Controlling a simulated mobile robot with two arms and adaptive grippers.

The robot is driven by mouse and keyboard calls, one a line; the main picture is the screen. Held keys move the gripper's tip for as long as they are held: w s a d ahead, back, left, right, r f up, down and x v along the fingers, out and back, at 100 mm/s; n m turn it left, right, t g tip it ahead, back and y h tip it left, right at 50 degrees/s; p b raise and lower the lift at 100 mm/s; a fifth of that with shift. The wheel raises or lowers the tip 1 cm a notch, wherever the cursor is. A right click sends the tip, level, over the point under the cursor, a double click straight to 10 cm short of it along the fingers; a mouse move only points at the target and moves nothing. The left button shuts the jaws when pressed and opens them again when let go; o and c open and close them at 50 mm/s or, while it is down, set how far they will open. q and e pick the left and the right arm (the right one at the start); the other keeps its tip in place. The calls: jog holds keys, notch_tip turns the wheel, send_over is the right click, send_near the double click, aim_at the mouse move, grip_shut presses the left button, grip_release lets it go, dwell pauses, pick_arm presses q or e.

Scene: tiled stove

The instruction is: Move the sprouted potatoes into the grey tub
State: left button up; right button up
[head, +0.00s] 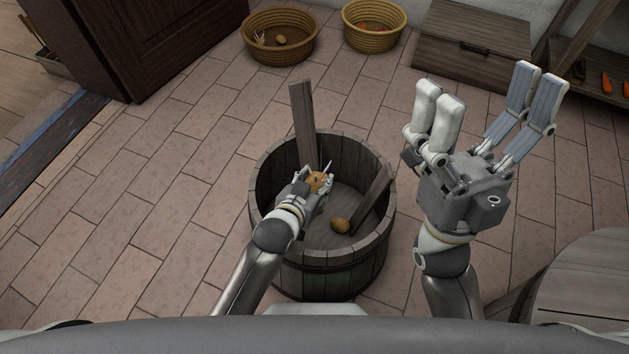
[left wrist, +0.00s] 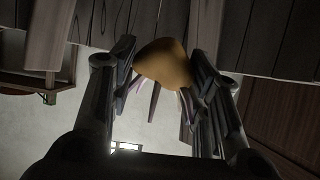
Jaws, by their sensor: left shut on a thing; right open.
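My left gripper (head: 314,182) is shut on a brown potato (head: 319,181) with pale sprouts. It holds the potato inside the opening of the grey wooden tub (head: 325,277). The held potato also shows between the fingers in the left wrist view (left wrist: 165,62), with pale sprouts beside it. Another potato (head: 340,225) lies on the tub's floor; I cannot tell whether it has sprouts. My right gripper (head: 482,115) is open and empty, raised to the right of the tub. A woven basket (head: 281,51) at the back holds a potato (head: 280,38) and a pale sprouted one (head: 260,38).
A second yellow basket (head: 373,41) stands at the back. A wooden chest (head: 472,55) and a shelf with carrots (head: 606,83) are at the back right. A round wooden top (head: 585,290) is at the lower right. Boards stand inside the tub. The tiled floor at left is clear.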

pick_arm(q)
jog(key=o, duration=1.1)
jog(key=shift+o, duration=0.2)
jog(key=v, duration=1.2)
jog(key=shift+s, duration=0.1)
